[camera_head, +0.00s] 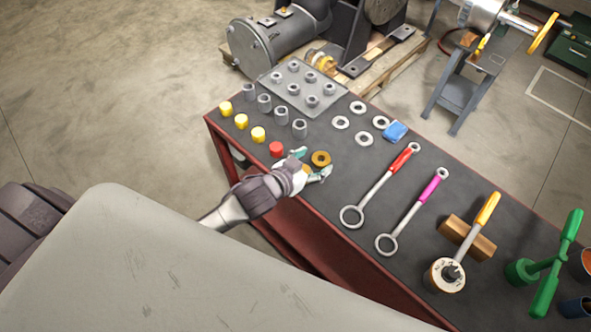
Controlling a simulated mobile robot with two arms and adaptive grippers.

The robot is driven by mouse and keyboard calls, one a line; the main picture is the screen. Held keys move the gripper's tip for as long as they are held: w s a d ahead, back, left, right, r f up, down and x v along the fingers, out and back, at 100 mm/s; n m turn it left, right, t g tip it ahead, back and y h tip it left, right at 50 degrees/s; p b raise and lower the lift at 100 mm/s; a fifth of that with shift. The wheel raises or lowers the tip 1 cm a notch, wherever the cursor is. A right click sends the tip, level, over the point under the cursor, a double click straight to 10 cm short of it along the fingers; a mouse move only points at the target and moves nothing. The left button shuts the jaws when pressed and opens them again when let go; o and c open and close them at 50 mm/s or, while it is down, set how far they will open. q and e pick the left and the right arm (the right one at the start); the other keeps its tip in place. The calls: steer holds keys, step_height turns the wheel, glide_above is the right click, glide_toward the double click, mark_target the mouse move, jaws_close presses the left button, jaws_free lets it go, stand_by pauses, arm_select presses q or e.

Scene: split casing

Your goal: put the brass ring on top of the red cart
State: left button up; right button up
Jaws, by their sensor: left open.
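The brass ring (320,158) lies flat on the dark top of the red cart (345,178), near its front edge. My left gripper (312,166) reaches in from the left over that edge. Its fingers are spread, and the ring sits at the opening between the fingertips. I cannot tell whether the fingers touch it. My right gripper is not in view.
A red cap (276,149) stands just left of my gripper, with several yellow caps beyond it. Grey washers (341,122), a blue block (395,131) and a red-handled wrench (380,186) lie nearby. A grey tray (285,82) holds several nuts.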

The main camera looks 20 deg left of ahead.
arm_select(q)
steer(key=v, duration=1)
steer(key=shift+s+b, duration=0.15)
steer(key=shift+b, duration=0.15)
steer(key=shift+r, duration=0.15)
steer(key=s+a+f+n+g+y, duration=0.1)
steer(key=s+f+g+y, duration=0.1)
steer(key=s+g, duration=0.4)
steer(key=s+a+f+n+g+y, duration=0.1)
steer(key=s+f+g+y, duration=0.15)
steer(key=s, duration=0.55)
step_height(320, 180, down, 26)
steer(key=s+g, duration=0.2)
steer(key=s+a+f+m+g, duration=0.1)
steer(key=s+a+f, duration=0.2)
steer(key=s+f, duration=1.2)
steer(key=shift+s+f, duration=0.35)
steer(key=shift+s, duration=0.5)
